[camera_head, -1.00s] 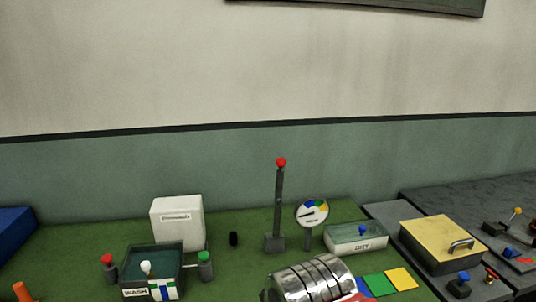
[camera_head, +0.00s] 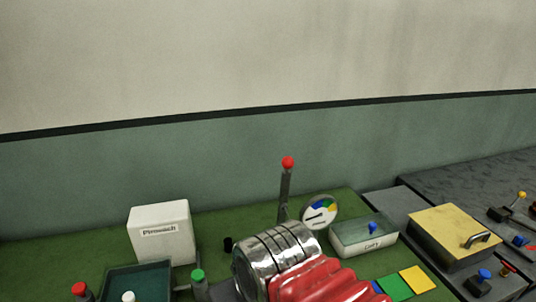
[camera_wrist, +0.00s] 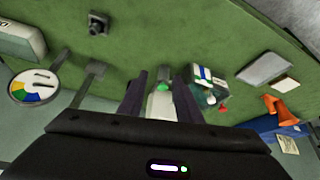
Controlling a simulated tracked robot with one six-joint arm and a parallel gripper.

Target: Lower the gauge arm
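The gauge arm (camera_head: 286,190) is a thin dark upright lever with a red knob on top. It stands beside a round gauge dial (camera_head: 319,211) with coloured sectors. Its base is hidden behind my silver and red arm in the head view. The dial also shows at the left of the wrist view (camera_wrist: 33,86), with a grey post close to it. My gripper (camera_wrist: 160,88) shows in the wrist view with two dark fingers spread apart and nothing held. A green knob shows between them, beyond the fingertips. The head view does not show the fingers.
A white box (camera_head: 160,230), a dark green tray (camera_head: 138,275) and red and green knobs stand at left. A pale box (camera_head: 364,240) with a blue knob is right of the dial. A yellow-lidded box (camera_head: 450,232) stands further right. Green mat is bare around the left box.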

